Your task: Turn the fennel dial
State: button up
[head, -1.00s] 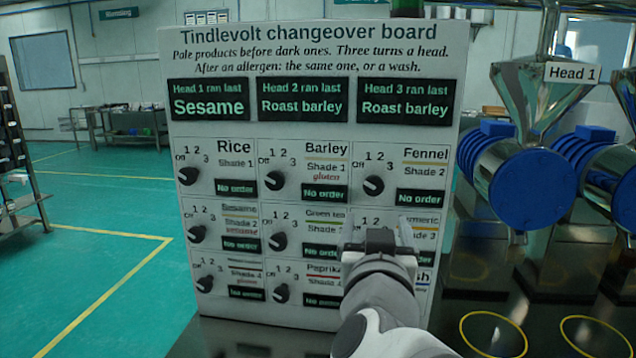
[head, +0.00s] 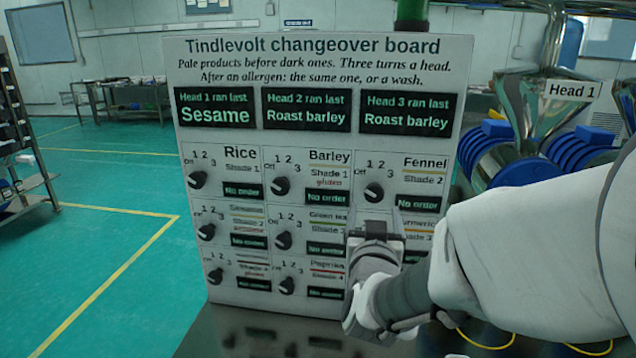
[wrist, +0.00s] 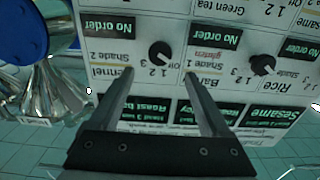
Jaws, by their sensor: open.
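The fennel dial (head: 374,192) is a black round knob on the white changeover board, marked Off, 1, 2 and 3. Its pointer seems to be on the Off side, but it is small. The Fennel display (head: 418,202) below it reads "No order". The dial also shows upside down in the wrist view (wrist: 159,53). My gripper (wrist: 159,74) is open and empty. Its two fingers point at the board, one on each side of the dial in that view, with the tips short of the knob. In the head view my gripper (head: 374,226) is just below the dial, its fingertips hard to make out.
The board (head: 320,48) carries several similar dials, including the barley dial (head: 281,186) left of fennel and the rice dial (head: 198,180). My arm hides the lower right dials. Head 1's steel hopper (head: 540,110) and blue machine parts (head: 484,150) stand to the right.

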aim_at(374, 194)
jog(key=w, duration=0.2)
jog(key=w+d, duration=0.1)
jog(key=w, duration=0.4)
jog(key=shift+w+d+p, duration=0.1)
jog(key=shift+d+p, duration=0.15)
jog(key=shift+p, duration=0.1)
jog(key=shift+f, duration=0.1)
grip_shut()
